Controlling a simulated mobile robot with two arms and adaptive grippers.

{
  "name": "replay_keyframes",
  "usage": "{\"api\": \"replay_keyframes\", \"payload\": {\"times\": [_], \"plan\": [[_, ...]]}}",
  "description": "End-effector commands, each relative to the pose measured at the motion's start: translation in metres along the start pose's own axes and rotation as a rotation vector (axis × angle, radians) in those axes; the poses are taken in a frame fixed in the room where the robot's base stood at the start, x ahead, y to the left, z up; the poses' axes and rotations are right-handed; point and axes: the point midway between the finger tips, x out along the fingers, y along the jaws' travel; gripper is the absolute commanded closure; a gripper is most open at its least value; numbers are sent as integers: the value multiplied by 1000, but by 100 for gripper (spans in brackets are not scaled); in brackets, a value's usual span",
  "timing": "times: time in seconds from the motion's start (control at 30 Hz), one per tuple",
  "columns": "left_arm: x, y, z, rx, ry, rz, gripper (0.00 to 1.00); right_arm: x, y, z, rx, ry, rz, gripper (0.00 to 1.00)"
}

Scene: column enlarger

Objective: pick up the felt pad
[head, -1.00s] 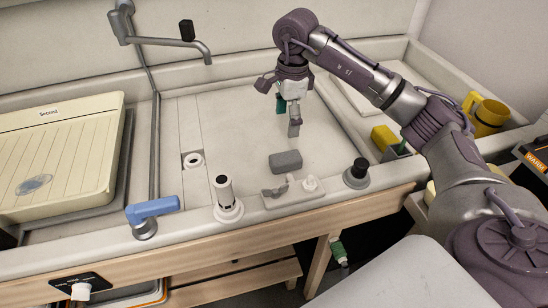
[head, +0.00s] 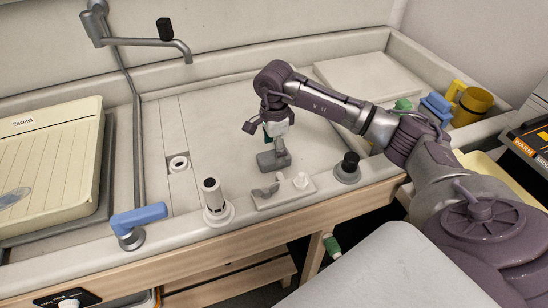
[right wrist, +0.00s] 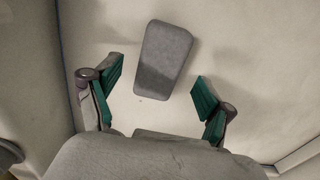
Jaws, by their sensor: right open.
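The felt pad (head: 268,162) is a small grey block with rounded edges, lying on the pale sink floor behind the small mounting plate. In the right wrist view the pad (right wrist: 163,60) lies ahead of the fingertips, roughly midway between the two green finger pads. My right gripper (head: 276,145) is over the pad in the head view and covers part of it. In the right wrist view the right gripper (right wrist: 153,92) is open, with nothing between its fingers. My left gripper is not in view.
A plate with small fittings (head: 283,192), a white cylinder (head: 214,200), a black knob (head: 348,166) and a blue lever (head: 138,216) line the front ledge. A cream tray (head: 50,165) stands left. A yellow mug (head: 472,103) is at right.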

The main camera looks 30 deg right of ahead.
Motion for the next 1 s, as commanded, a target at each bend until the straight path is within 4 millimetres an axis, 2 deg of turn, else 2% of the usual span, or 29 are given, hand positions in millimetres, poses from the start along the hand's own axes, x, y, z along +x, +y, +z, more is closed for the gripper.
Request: {"api": "replay_keyframes", "payload": {"times": [0.03,0.2,0.47,0.7,0.8,1.0], "plan": [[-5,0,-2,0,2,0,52,6,3,1,-1,0,5,19],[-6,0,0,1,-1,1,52,26,1,1,0,0,1,19],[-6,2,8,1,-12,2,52,28,1,1,-1,0,-1,19],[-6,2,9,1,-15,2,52,28,1,1,-1,0,-1,59],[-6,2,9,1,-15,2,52,28,1,1,-1,0,-1,72],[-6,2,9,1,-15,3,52,27,1,1,-1,-1,-1,73]]}}
